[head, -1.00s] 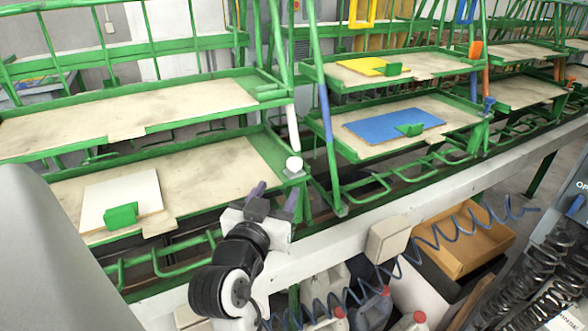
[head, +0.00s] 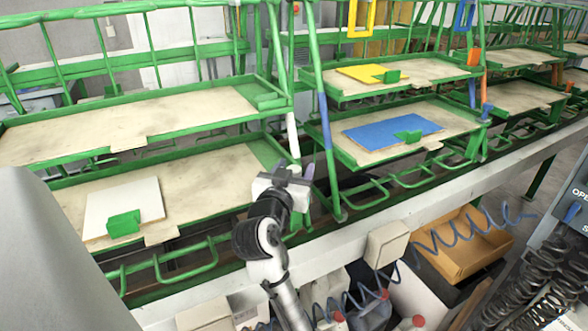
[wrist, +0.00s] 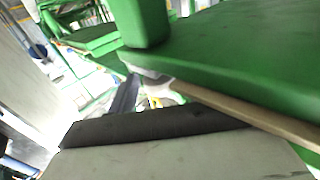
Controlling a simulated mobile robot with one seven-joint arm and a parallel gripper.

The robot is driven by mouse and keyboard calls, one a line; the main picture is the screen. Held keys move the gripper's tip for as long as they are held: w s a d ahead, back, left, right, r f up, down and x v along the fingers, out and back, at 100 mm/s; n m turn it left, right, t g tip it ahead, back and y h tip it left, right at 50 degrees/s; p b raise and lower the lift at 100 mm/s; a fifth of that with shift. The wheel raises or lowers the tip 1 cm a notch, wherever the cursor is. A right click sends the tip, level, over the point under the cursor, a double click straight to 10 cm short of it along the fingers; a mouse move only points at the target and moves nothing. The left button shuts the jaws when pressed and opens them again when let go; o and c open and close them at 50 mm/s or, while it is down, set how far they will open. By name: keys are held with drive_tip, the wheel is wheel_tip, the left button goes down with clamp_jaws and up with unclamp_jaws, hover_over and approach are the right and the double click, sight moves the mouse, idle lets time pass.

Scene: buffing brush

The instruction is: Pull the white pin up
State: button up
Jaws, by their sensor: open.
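The white pin (head: 293,134) shows in the head view as a white upright post at the front corner of the left green rack. Its lower part and round knob are hidden behind my gripper. My gripper (head: 296,174) is open, at the rack corner just in front of and below the visible post. I cannot tell whether it touches the pin. In the wrist view, the gripper's dark edge and one grey finger (wrist: 125,97) show beneath a green rack part (wrist: 230,60). A small pale shape lies past the finger, too blurred to identify.
The lower left shelf (head: 190,180) holds a white board (head: 122,205) with a green block (head: 124,223). The right rack holds a blue board (head: 385,131). A white beam (head: 345,235) runs below the racks. A coiled blue hose (head: 440,235) hangs at the front.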

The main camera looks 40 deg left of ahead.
sight(294, 169)
clamp_jaws()
drive_tip(key=shift+r+p, duration=1.15)
drive_tip(key=shift+r, duration=0.6)
drive_tip(key=shift+c, duration=0.2)
unclamp_jaws()
drive_tip(key=shift+o, duration=0.2)
drive_tip(key=shift+f, duration=0.1)
drive_tip(key=shift+s, duration=0.1)
